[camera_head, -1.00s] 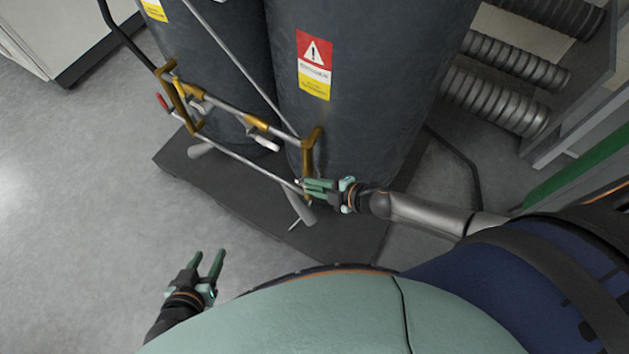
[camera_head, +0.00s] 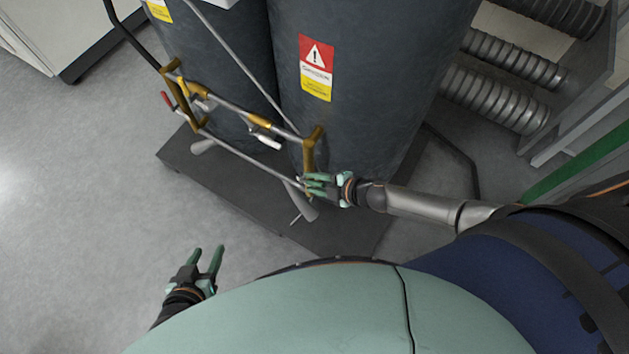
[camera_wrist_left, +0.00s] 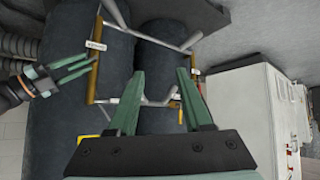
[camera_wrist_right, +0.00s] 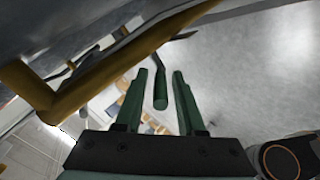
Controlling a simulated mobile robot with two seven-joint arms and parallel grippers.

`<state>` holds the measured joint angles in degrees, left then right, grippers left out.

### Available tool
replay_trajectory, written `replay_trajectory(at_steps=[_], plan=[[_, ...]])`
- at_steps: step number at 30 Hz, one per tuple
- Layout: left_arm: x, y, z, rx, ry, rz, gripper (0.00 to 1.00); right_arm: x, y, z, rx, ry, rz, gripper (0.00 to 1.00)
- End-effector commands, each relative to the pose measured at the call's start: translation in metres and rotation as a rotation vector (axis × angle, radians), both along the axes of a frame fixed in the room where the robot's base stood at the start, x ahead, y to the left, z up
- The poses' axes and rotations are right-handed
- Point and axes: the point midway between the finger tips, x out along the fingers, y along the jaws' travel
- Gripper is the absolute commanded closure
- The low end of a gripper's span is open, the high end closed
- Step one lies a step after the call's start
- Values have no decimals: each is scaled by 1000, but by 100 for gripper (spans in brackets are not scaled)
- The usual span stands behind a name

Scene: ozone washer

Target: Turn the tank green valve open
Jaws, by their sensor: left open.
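The green valve handle (camera_wrist_right: 160,88) shows as a dark green rod in the right wrist view, in the gap between the fingers of my right gripper (camera_wrist_right: 166,75). A gap shows on each side of it. In the head view my right gripper (camera_head: 307,186) is beside the lower right brass pipe (camera_head: 309,152), in front of the right dark tank (camera_head: 370,80); the green handle cannot be told from the fingers there. My left gripper (camera_head: 207,250) is open and empty above the floor, away from the tanks. Its fingers also show in the left wrist view (camera_wrist_left: 160,75).
A second dark tank (camera_head: 215,65) stands at left. Both tanks stand on a dark base plate (camera_head: 215,185). A red handle (camera_head: 167,100) and a white lever (camera_head: 265,142) sit on the pipework. Ribbed hoses (camera_head: 490,100) are at right. The floor (camera_head: 80,220) at left is clear.

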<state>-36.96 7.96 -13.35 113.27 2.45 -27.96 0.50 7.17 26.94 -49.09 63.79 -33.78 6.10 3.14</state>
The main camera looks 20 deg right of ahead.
Motion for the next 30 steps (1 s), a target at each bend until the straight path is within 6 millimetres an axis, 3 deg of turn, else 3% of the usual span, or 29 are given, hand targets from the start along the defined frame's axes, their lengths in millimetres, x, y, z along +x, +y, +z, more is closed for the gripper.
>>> replay_trajectory(at_steps=[3,14,21,30], plan=[[0,0,0,-1,0,1,50,0,1,0,1,0,1,48],[1,0,5,0,-1,1,50,-6,-3,5,1,2,1,48],[3,7,21,7,-16,14,50,-36,-27,33,-2,4,1,48],[-7,15,19,17,-4,29,50,-72,-55,64,-1,2,1,48]])
